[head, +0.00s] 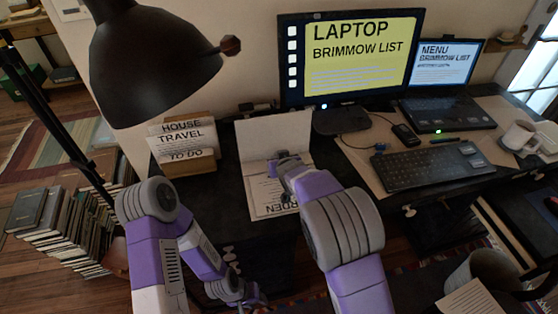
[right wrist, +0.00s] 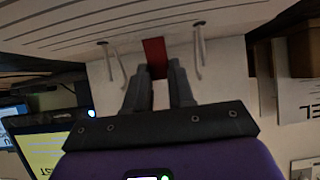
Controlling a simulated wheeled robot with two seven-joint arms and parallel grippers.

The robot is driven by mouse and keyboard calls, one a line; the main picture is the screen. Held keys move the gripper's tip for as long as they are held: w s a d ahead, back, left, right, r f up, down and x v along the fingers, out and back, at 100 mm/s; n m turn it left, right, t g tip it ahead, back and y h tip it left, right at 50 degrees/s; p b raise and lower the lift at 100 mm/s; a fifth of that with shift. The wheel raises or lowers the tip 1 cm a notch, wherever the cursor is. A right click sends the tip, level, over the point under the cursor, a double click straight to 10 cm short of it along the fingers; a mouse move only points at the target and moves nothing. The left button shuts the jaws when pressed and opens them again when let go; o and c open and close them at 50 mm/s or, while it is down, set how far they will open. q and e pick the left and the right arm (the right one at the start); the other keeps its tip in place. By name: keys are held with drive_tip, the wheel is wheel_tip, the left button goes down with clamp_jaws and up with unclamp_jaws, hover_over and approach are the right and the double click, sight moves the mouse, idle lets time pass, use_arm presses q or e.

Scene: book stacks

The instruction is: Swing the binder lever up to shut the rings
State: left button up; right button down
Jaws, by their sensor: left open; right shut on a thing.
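The open binder (head: 272,135) lies on the dark desk, with a pale cover at the back and a printed page in front. My right gripper (head: 283,158) is over its middle; my right arm covers part of it. In the right wrist view, my right gripper (right wrist: 157,72) is shut on the red lever (right wrist: 153,50). Metal rings stand on both sides of the lever, left (right wrist: 112,62) and right (right wrist: 199,48), each showing thin prongs. The lever is hidden in the head view. My left gripper (head: 238,292) is low in front of the desk, open, away from the binder.
A black lamp (head: 155,65) hangs over the desk's left side. A holder with a HOUSE TRAVEL sign (head: 182,140) stands left of the binder. A monitor (head: 350,58), keyboard (head: 425,165), laptop (head: 448,112) and mug (head: 520,136) are to the right. Books (head: 75,230) are stacked on the floor.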

drive_tip(key=shift+s+t, duration=0.1)
drive_tip(key=shift+t, duration=0.2)
drive_tip(key=c, duration=1.2)
unclamp_jaws()
drive_tip(key=shift+c, duration=0.2)
drive_tip(key=shift+r, duration=0.1)
drive_tip(key=p+v, duration=0.2)
drive_tip(key=v, duration=0.4)
drive_tip(key=shift+s+d+r, duration=0.1)
drive_tip(key=shift+s+r, duration=0.1)
drive_tip(key=shift+s, duration=0.15)
use_arm(q)
wheel_tip(320, 180, up, 2)
drive_tip(key=shift+r, duration=0.1)
use_arm(e)
drive_tip(key=shift+s+d+r, duration=0.1)
drive_tip(key=shift+s+d, duration=0.05)
drive_tip(key=shift+s, duration=0.15)
use_arm(q)
drive_tip(key=shift+c, duration=0.3)
